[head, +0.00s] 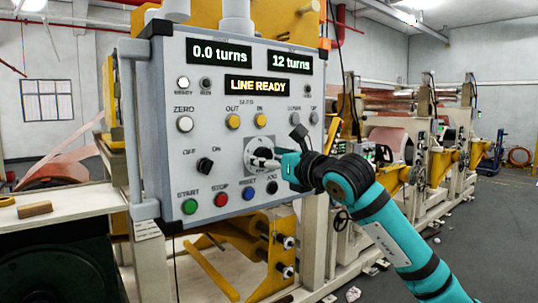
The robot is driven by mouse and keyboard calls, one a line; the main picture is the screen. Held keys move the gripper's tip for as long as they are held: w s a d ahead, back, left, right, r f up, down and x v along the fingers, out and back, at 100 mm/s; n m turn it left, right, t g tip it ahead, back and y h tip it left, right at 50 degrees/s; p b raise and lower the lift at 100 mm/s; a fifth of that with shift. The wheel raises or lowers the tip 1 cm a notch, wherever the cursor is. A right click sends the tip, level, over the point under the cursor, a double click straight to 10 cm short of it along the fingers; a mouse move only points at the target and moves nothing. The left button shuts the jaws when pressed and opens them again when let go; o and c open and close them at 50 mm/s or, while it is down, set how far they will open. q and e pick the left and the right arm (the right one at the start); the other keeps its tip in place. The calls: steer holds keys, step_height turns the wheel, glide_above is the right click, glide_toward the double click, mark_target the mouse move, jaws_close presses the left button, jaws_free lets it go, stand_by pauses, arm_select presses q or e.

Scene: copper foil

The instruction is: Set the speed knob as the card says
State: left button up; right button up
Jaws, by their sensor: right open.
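The grey control panel (222,130) fills the middle of the head view. My left gripper is not in view.
A black switch (204,165) marked OFF and ON sits left of the dial. Green START (190,206), red STOP (221,199) and blue (249,193) buttons lie close below. Displays read 0.0 turns, 12 turns and LINE READY. Machines stand at right.

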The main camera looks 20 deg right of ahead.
steer(key=c, duration=1.2)
steer(key=shift+o, duration=0.2)
steer(key=m+b, duration=1)
steer(key=m, duration=0.3)
steer(key=shift+a+m, duration=0.15)
steer(key=shift+m, duration=0.15)
steer(key=m, duration=0.3)
steer(key=shift+m+b, duration=0.3)
steer(key=shift+b, duration=0.1)
steer(key=shift+r+m, duration=0.15)
steer(key=shift+m, duration=1.55)
